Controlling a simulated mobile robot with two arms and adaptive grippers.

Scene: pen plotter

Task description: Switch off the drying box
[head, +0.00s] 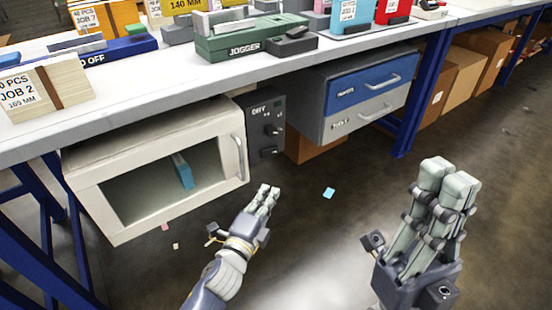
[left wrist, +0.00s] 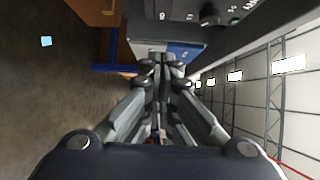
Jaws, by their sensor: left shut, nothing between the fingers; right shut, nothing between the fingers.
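The drying box (head: 105,165) is a cream cabinet under the bench, with a glass front, a vertical handle and a small blue thing inside. Its dark control panel (head: 264,142), marked DRY, is on its right side and bears knobs and small switches. Part of a dark panel with a knob (left wrist: 208,14) shows at the top of the left wrist view. My left gripper (head: 268,192) is shut and empty, below and in front of the panel, apart from it in the head view. My right gripper (head: 450,175) is shut and empty, further right over the floor.
The white bench top (head: 150,82) overhangs the box. A drawer unit (head: 340,105) with a blue and a grey drawer hangs right of the panel. A blue bench leg (head: 415,110) stands beyond it. Small scraps, one blue (head: 328,192), lie on the otherwise open floor.

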